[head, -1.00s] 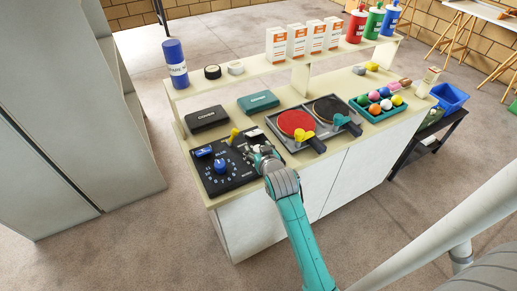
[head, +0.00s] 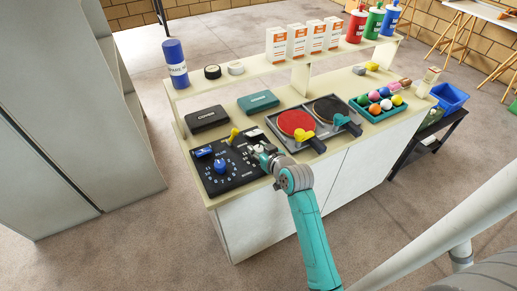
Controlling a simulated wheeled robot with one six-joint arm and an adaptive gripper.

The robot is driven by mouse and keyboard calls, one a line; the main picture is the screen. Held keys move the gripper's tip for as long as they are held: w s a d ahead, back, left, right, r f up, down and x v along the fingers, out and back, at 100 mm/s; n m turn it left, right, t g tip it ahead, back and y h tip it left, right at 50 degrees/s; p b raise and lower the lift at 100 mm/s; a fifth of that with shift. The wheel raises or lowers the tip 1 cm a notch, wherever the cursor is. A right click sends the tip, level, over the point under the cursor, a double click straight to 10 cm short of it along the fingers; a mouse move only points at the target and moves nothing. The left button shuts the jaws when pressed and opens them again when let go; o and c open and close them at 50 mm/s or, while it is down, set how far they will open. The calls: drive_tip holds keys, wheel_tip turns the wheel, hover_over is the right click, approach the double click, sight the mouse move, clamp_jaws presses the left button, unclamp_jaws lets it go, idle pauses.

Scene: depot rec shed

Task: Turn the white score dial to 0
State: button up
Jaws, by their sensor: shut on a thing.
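The black scoreboard panel (head: 232,181) lies on the counter's left end. It carries a blue dial (head: 220,166) with a ring of numbers and a blue label. The white score dial (head: 259,150) is on the panel's right side, largely covered by my gripper. My gripper (head: 263,153) is shut on the white dial, coming in from the front right. The dial's pointer and the numbers around it are hidden or too small to read. A yellow piece (head: 234,134) stands at the panel's back edge.
A tray with a red paddle (head: 297,122) and a black paddle (head: 333,108) lies just right of the panel. A black case (head: 207,118) and a teal case (head: 258,102) sit behind. A shelf with bottles and boxes rises at the back.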

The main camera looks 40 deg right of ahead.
drive_tip(key=n+y, duration=0.4)
drive_tip(key=y, duration=0.1)
drive_tip(key=shift+d+n, duration=0.15)
drive_tip(key=shift+n, duration=0.15)
drive_tip(key=shift+n+g+y, duration=0.7)
drive_tip(key=shift+n+y, duration=1.4)
drive_tip(key=shift+y, duration=0.4)
drive_tip(key=o, duration=1.2)
drive_tip(key=shift+c, duration=0.2)
drive_tip(key=v, duration=1.1)
drive_tip(key=shift+s+d, duration=0.2)
drive_tip(key=shift+s, duration=0.15)
